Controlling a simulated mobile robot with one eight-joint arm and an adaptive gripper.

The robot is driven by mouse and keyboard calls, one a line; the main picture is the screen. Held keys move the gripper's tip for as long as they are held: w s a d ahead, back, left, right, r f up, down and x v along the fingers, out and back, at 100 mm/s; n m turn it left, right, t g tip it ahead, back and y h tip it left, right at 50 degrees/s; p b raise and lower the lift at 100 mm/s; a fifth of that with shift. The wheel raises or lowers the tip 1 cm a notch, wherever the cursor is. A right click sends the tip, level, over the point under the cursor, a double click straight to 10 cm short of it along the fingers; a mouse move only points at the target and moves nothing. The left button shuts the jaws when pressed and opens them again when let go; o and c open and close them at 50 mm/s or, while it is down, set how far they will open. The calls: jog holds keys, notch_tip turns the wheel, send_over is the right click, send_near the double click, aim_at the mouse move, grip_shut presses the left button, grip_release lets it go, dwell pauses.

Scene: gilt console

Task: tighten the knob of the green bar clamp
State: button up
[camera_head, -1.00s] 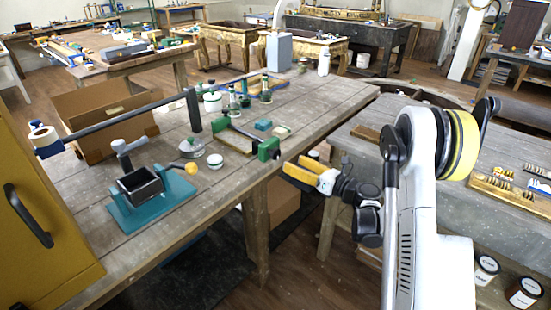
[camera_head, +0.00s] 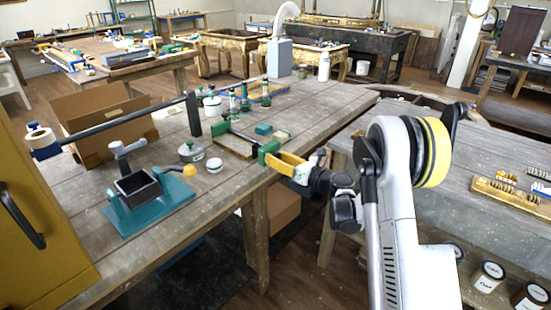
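The green bar clamp lies along the right edge of the wooden bench, with one green jaw (camera_head: 219,129) farther in and its green screw head (camera_head: 268,149) at the bench edge. A flat board lies between the jaws. My gripper (camera_head: 277,161) has yellow fingers and comes from the right, with its tips right at the screw head. The clamp's knob is hidden behind or between the fingers. I cannot tell whether the fingers touch it, or whether they are open or shut.
A teal vise (camera_head: 150,200) and a white-lidded jar (camera_head: 190,151) stand left of the clamp. Small green bottles (camera_head: 266,92) stand behind it. A black bar (camera_head: 125,119) spans the bench's left side. A second table (camera_head: 470,150) is at right, beyond a gap.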

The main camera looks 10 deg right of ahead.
jog(key=shift+m, duration=0.3)
jog(key=shift+c, duration=0.3)
